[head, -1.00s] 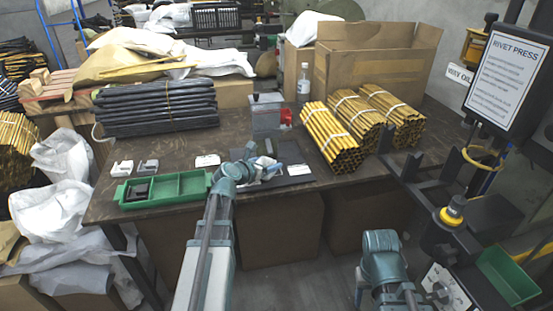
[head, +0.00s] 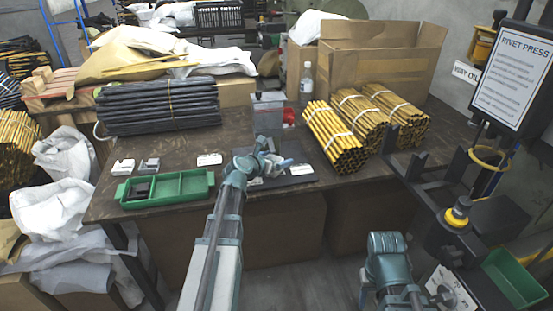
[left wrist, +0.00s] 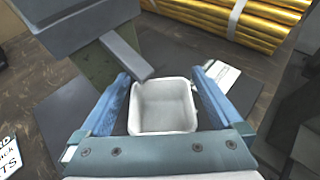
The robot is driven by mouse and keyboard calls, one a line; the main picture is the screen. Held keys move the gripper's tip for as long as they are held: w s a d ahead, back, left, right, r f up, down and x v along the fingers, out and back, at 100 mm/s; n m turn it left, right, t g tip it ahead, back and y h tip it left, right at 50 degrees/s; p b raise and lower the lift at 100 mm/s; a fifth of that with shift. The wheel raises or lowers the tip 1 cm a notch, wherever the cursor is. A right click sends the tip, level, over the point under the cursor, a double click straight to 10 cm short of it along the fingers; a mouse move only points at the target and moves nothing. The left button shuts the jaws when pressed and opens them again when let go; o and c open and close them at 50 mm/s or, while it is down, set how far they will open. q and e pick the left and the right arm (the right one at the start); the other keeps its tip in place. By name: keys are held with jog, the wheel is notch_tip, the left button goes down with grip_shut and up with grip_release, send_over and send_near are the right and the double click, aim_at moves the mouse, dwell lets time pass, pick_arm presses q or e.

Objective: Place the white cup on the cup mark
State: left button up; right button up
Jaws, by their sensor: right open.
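The white cup (left wrist: 163,106) is square with rounded corners and looks empty. In the head view my left gripper (head: 278,166) is over the dark mat (head: 290,181) on the bench, and the cup is mostly hidden there. I cannot make out the cup mark, nor how far the cup is above the mat. Of my right arm only links show at the lower right; its gripper is not visible.
A grey press (left wrist: 85,20) with a lever is close to the left fingers. A white card (head: 301,169) lies on the mat. A green tray (head: 190,183) stands to the left. Bundles of brass tubes (head: 333,140) lie to the right, with a bottle (head: 306,82) behind.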

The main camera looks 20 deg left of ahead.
pick_arm(q)
jog(key=shift+s, duration=0.1)
jog(key=p+v, duration=0.4)
jog(key=v, duration=0.8)
jog(key=shift+p, duration=0.3)
jog(key=shift+f, duration=0.1)
jog(key=s+d+r+m+g+h+p, duration=0.1)
jog(key=s+d+m+g+h+p, duration=0.15)
jog(key=d+m+p, duration=0.45)
jog(key=s+d+r+m+g+h+p, duration=0.1)
jog(key=d+m+g+p, duration=0.25)
jog(key=d+m, duration=0.8)
jog(key=s+d+r+m+g+y+p, duration=0.3)
jog(key=s+d+m+p, duration=0.2)
jog(key=m, duration=0.5)
jog(key=s+d+r+m+g+y+p, duration=0.3)
jog(key=s+d+m+p, duration=0.3)
jog(key=s+m, duration=0.3)
jog(key=shift+s+r+m+g+y, duration=0.15)
jog(key=shift+s+m+g+y, duration=0.2)
jog(key=shift+s+g, duration=0.4)
